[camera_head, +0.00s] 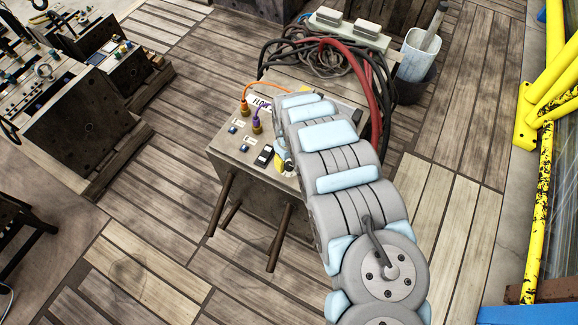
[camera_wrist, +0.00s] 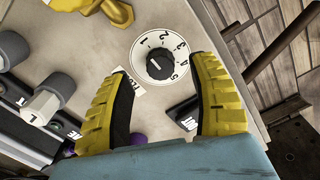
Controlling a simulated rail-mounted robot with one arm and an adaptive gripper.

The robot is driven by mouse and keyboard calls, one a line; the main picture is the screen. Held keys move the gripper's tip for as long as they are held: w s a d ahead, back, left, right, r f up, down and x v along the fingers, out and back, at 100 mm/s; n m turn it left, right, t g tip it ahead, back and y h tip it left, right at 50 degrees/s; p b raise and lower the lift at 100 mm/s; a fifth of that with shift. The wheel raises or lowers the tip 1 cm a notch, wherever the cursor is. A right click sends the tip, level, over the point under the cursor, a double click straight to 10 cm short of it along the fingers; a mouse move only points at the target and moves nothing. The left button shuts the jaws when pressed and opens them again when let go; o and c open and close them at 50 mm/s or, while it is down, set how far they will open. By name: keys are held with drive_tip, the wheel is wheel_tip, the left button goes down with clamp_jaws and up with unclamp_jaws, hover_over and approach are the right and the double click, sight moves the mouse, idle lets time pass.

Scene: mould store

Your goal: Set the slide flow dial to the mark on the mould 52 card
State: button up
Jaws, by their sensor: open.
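A dial (camera_wrist: 160,54) with a round white numbered face and a black centre knob shows in the wrist view, on the pale panel of a box. A small white mark shows on the knob, but I cannot tell which number it points to. My gripper (camera_wrist: 164,70) is open, its two yellow fingers on either side of the dial's near part, with nothing held between them. I cannot tell how far the fingertips are above the panel. In the head view my arm covers the dial. I cannot make out a mould 52 card in either view.
Large mould blocks (camera_head: 75,105) stand at left, yellow rails (camera_head: 545,130) at right. Wooden floor is clear in front.

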sight(289, 166)
drive_tip(key=shift+f+b, duration=0.35)
drive_tip(key=shift+f, duration=1.05)
clamp_jaws()
